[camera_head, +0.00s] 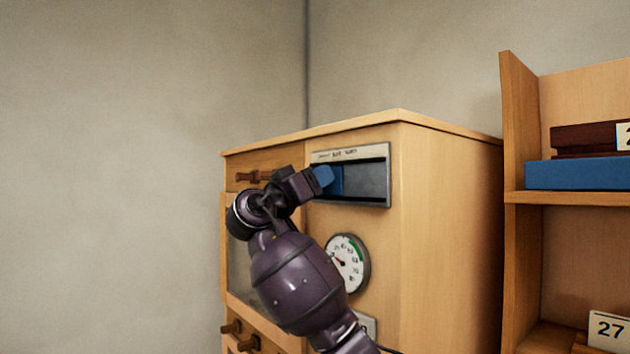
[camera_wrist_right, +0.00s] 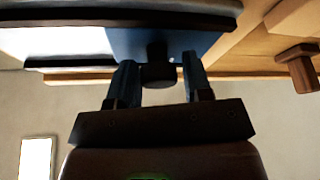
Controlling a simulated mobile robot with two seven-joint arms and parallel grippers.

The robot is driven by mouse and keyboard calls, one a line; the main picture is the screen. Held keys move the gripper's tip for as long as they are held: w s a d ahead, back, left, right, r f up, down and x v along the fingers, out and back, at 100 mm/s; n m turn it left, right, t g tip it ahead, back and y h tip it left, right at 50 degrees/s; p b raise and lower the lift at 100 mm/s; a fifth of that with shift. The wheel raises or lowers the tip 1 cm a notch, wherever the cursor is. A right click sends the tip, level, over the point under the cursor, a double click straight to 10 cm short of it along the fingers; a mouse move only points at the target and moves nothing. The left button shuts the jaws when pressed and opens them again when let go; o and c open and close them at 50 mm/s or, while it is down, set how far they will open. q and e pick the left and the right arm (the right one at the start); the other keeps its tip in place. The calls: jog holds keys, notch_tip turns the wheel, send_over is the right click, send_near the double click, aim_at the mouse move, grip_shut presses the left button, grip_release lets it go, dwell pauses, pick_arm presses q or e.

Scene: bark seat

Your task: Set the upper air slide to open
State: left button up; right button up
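The upper air slide is a blue plate (camera_head: 337,181) in a grey metal frame (camera_head: 386,196) high on the wooden cabinet's front. The plate covers the left part of the slot, and the right part shows dark. Small words along the frame's top edge are too small to read. In the right wrist view the blue plate (camera_wrist_right: 205,44) carries a dark knob (camera_wrist_right: 157,66). My right gripper (camera_wrist_right: 159,72) is open, with its fingers on either side of the knob and gaps showing between. In the head view the right gripper (camera_head: 322,178) hides the knob. My left gripper is not in view.
A round dial (camera_head: 347,263) sits below the slide, partly behind my right arm. A drawer with a wooden handle (camera_head: 254,176) is left of the frame. A shelf unit (camera_head: 520,130) with a blue box (camera_head: 575,175) stands at the right. Bare wall fills the left.

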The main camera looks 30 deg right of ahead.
grip_shut()
jog(key=shift+s+f+b, duration=0.1)
jog(key=shift+s+b, duration=0.4)
jog(key=s+b, duration=0.1)
jog(key=s, duration=0.1)
jog(key=s+b, duration=0.1)
jog(key=s, duration=0.1)
jog(key=s+b, duration=0.1)
jog(key=s, duration=0.1)
jog(key=shift+s+d, duration=0.25)
jog(key=shift+d, duration=0.05)
jog(key=shift+s+b, duration=0.3)
